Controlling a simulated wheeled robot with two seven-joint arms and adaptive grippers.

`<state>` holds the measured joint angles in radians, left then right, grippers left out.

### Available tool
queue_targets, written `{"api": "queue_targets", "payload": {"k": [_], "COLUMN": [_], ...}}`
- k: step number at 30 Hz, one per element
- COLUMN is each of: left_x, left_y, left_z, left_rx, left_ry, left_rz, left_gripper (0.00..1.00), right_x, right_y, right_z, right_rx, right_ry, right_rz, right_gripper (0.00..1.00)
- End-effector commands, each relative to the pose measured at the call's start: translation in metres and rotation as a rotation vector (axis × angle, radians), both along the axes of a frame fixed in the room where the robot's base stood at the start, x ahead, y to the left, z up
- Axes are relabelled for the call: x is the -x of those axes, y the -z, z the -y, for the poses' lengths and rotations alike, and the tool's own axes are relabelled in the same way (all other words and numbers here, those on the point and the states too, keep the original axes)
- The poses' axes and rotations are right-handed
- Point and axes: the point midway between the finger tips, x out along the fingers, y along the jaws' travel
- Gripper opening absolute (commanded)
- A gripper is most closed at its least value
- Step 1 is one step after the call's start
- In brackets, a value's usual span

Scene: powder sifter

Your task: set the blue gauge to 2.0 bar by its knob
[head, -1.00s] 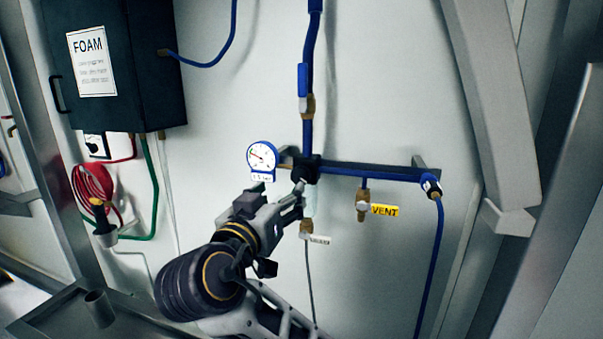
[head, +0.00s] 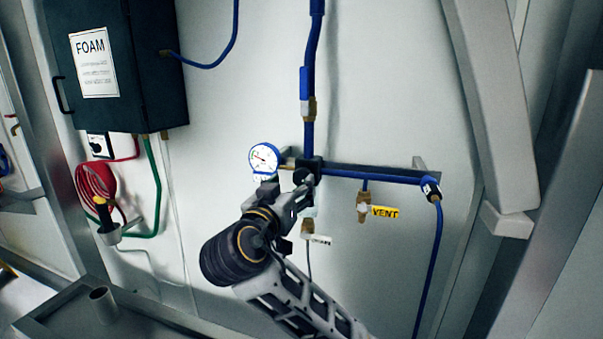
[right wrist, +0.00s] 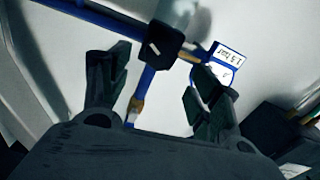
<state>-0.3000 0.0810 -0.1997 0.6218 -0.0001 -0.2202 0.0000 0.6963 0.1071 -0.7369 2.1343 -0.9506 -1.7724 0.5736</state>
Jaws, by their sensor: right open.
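The blue-rimmed gauge (head: 265,158) has a white dial and hangs on the wall left of the pipe joint. Its needle is too small to read. Its tag (right wrist: 229,54) is upside down in the right wrist view and seems to read 1.5 bar. The black knob (right wrist: 166,40) sits at the joint of the blue pipes; in the head view the black joint (head: 311,165) is partly covered by my gripper. My right gripper (head: 288,190) is open just in front of and below it. In the right wrist view the knob lies beyond the gap between the open fingers (right wrist: 160,72).
A yellow VENT tag (head: 385,211) and brass valve (head: 363,207) are right of the gripper. A blue pipe (head: 370,174) runs right along the wall. A dark FOAM box (head: 150,70) and red hose (head: 93,182) are at left. A metal tray (head: 60,325) is below.

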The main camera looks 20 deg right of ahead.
Motion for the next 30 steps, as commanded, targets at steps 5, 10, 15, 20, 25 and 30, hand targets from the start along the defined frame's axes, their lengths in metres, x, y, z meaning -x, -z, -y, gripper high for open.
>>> {"api": "queue_targets", "payload": {"k": [5,10,15,20,25,30], "left_x": [0.0,0.0,0.0,0.001,0.001,0.001], "left_y": [-0.009,-0.016,-0.021,-0.023,-0.023,-0.023], "left_z": [0.001,0.002,0.002,0.002,0.002,0.002], "left_rx": [0.001,0.002,0.002,0.002,0.002,0.002], "left_ry": [-0.001,-0.001,0.0,0.0,0.0,0.0], "left_rz": [0.001,0.0,0.0,-0.001,-0.001,-0.001], "left_gripper": [0.0,0.0,0.0,0.0,0.0,0.0], "right_x": [-0.019,-0.037,-0.052,-0.059,-0.062,-0.062], "right_y": [-0.002,-0.002,-0.002,-0.001,-0.001,0.0], "right_z": [0.014,0.026,0.036,0.041,0.042,0.042], "right_rx": [0.002,0.002,0.002,0.0,-0.001,-0.001], "right_ry": [0.003,0.003,0.002,0.002,0.0,0.0], "right_rz": [-0.001,-0.001,-0.001,0.0,0.001,0.001], "right_gripper": [0.63,0.63,0.63,0.63,0.63,0.63]}}
